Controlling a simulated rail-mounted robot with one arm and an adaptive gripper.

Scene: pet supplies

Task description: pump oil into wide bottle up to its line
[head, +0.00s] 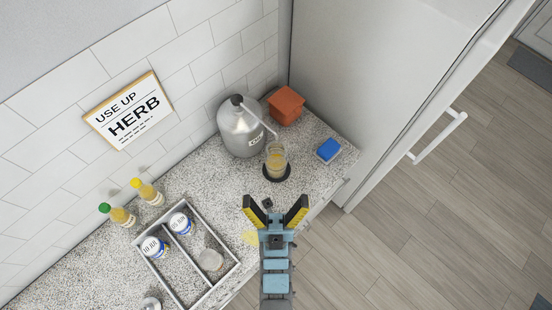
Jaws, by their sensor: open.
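A silver metal pump can (238,132) with a dark knob on top and a thin spout stands on the speckled counter against the tiled wall. A clear wide bottle (276,164) with yellowish liquid in it stands under the spout's end on a round black base (277,178). The bottle's line and exact liquid level are too small to tell. My gripper (275,205) is open and empty, with its yellow-and-black fingers spread, in front of the bottle and apart from it.
A grey divided tray (188,291) holds blue-labelled jars and a clear jar. Two small bottles, with a green cap (118,215) and a yellow cap (147,192), stand behind it. A terracotta block-like container (285,105) and a blue sponge (329,149) sit near the tall white cabinet (375,80). A sign (129,110) leans on the wall.

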